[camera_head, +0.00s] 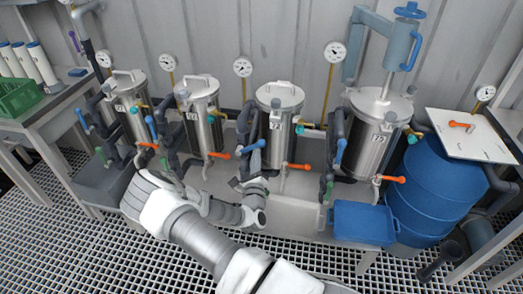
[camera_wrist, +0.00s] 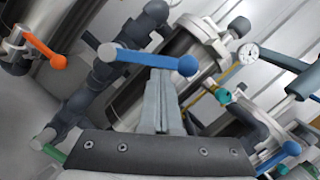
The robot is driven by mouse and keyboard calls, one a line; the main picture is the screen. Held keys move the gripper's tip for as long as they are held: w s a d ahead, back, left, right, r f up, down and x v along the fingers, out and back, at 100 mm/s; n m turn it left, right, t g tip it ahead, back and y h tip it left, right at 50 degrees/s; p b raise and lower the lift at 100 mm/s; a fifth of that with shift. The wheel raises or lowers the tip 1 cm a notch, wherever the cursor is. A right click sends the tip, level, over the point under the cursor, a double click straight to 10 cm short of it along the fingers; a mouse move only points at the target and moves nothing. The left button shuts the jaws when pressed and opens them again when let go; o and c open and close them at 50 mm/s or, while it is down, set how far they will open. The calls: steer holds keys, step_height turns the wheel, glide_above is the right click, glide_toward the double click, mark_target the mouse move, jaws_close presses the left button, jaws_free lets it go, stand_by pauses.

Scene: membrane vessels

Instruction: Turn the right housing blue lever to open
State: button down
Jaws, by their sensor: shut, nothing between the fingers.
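The rightmost steel housing (camera_head: 370,135) stands at the back right, with its blue lever (camera_head: 339,151) hanging down on its left side. The third housing from the left (camera_head: 278,125) has a blue lever (camera_head: 252,146) slanting on its left. My gripper (camera_head: 237,183) is low in front of the row, just below that third housing's lever and well left of the rightmost one. In the wrist view my shut, empty fingers (camera_wrist: 160,78) point at a blue lever (camera_wrist: 150,59) crossing just beyond their tips. Contact cannot be told. Another blue lever (camera_wrist: 280,156) shows at the lower right.
Orange levers (camera_head: 298,166) stick out low at the front of the housings; one shows in the wrist view (camera_wrist: 44,48). A blue tray (camera_head: 362,222) and blue barrel (camera_head: 432,190) stand at right. Dark pipes run between housings. The grating floor in front is clear.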

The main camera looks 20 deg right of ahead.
mark_target(250, 148)
steer(key=shift+w+a+r+n+y+p, duration=0.1)
steer(key=shift+a+r+n+y+p, duration=0.1)
steer(key=shift+r+n+p, duration=0.35)
steer(key=shift+a+r+n+y+p, duration=0.1)
steer(key=shift+r+n+y+p, duration=0.1)
steer(key=shift+r+n+p, duration=0.3)
steer(key=n+p, duration=0.1)
steer(key=r+n+p, duration=0.1)
steer(key=n+p, duration=0.1)
steer(key=a+n+y+p, duration=0.1)
steer(key=shift+w+r+g, duration=0.25)
steer(key=shift+w+g, duration=0.05)
steer(key=shift+w, duration=0.1)
steer(key=a+n+p, duration=0.1)
steer(key=n+p, duration=0.1)
steer(key=w+r+n+p, duration=0.1)
steer(key=shift+w+a+n+g+y+p, duration=0.1)
steer(key=shift+a+n+g+y+p, duration=0.2)
steer(key=shift+a+n+p, duration=0.1)
steer(key=shift+a, duration=0.1)
